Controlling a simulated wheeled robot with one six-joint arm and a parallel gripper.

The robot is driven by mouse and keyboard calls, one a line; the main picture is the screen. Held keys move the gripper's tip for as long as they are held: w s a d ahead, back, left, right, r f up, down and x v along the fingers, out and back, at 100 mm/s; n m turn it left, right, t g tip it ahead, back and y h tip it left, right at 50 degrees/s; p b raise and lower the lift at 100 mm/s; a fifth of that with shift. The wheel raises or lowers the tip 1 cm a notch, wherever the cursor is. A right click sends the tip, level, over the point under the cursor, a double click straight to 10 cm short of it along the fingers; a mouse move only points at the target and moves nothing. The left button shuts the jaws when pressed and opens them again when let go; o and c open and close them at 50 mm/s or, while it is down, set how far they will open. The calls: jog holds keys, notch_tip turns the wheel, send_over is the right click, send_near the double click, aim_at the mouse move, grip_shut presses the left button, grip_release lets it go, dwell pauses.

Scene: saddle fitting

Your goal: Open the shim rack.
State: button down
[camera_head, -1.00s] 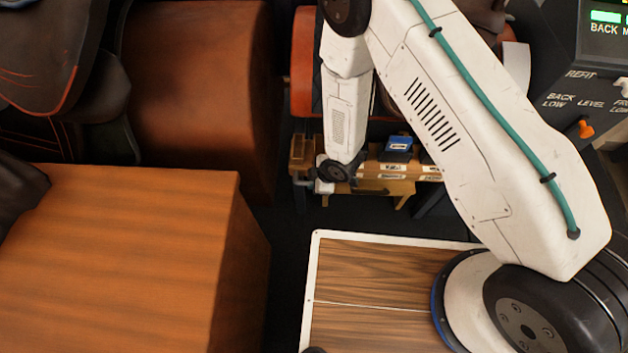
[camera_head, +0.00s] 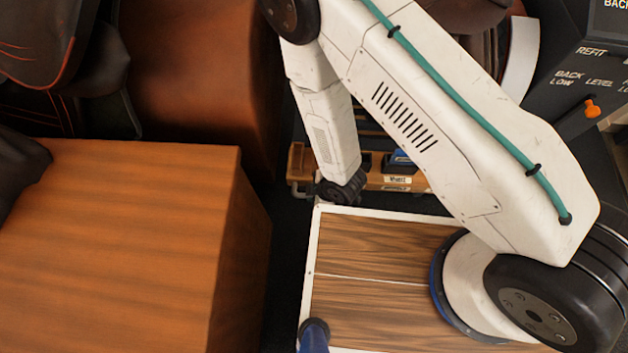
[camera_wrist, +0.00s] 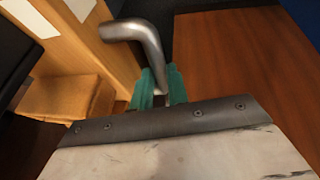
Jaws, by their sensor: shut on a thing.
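The shim rack (camera_head: 420,184) is a wooden piece with pale labels on its front, beyond the wood-grain panel in the head view. Part of it is hidden behind my arm. In the wrist view its labelled wooden front (camera_wrist: 72,42) stands at the upper left, with a bent metal handle (camera_wrist: 143,38) beside it. My gripper (camera_wrist: 158,86) has teal fingers closed around the handle's lower end. The fingers hide the gripped part. In the head view, my wrist is at the rack's left end and the fingers cannot be made out.
A wood-grain panel with a white rim (camera_head: 380,250) lies in front of the rack. A large orange-brown wooden block (camera_head: 110,240) stands at the left. A small blue item (camera_head: 400,158) is at the rack.

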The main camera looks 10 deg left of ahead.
jog(key=shift+s, duration=0.15)
jog(key=c, duration=1.4)
grip_release()
jog(key=shift+o, duration=0.2)
jog(key=v, duration=0.7)
jog(key=shift+d+r, duration=0.2)
jog(key=shift+r, duration=0.15)
